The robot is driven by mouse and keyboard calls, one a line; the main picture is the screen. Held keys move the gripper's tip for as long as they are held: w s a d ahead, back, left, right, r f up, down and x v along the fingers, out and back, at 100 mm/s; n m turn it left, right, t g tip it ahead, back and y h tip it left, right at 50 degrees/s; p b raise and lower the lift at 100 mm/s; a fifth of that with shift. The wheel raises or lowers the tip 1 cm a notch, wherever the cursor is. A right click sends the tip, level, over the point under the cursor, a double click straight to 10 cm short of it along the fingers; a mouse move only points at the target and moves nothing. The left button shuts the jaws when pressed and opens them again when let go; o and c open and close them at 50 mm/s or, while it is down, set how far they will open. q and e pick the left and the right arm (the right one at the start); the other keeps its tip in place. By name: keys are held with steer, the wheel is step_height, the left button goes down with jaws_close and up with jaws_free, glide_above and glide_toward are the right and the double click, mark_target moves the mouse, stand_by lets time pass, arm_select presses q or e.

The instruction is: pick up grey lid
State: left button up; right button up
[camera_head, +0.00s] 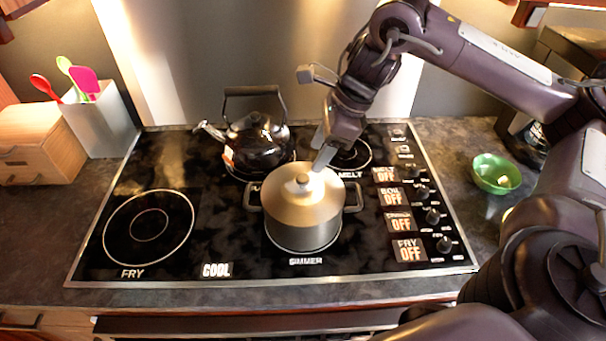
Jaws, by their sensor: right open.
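The grey lid (284,203) sits on a metal pot (300,238) with two side handles, on the front middle burner of the stove. The lid has a small round knob (303,180) on top. My right gripper (321,153) comes in from the upper right, its fingers pointing down just behind and to the right of the knob. It is open and holds nothing. I cannot tell whether a fingertip touches the lid. My left gripper is not in view.
A black kettle (257,142) stands behind the pot, to its left. A green bowl (496,174) is on the right counter. A utensil holder (103,122) and a wooden box (38,143) stand at the left. The front left burner (149,228) is clear.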

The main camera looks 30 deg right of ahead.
mark_target(303, 177)
steer(key=shift+s+b+x, duration=0.25)
steer(key=shift+b+x, duration=0.5)
steer(key=shift+x, duration=0.35)
steer(key=shift+w+a+f, duration=0.1)
steer(key=shift+f, duration=0.15)
steer(key=shift+a+f+b, duration=0.1)
steer(key=shift+f+b, duration=0.25)
steer(key=shift+b, duration=0.1)
steer(key=b+x, duration=0.2)
steer(key=shift+w+a+f, duration=0.1)
steer(key=shift+w+f, duration=0.05)
steer(key=shift+f, duration=0.2)
steer(key=shift+w+a+f+p, duration=0.15)
steer(key=shift+p, duration=0.35)
steer(key=shift+w+a+f, duration=0.1)
steer(key=shift+w+f, duration=0.1)
steer(key=shift+f, duration=0.2)
steer(key=shift+s, duration=0.1)
steer(key=c, duration=0.4)
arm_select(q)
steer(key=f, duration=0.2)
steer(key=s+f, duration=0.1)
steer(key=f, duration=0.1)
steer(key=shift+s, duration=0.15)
arm_select(e)
jaws_close()
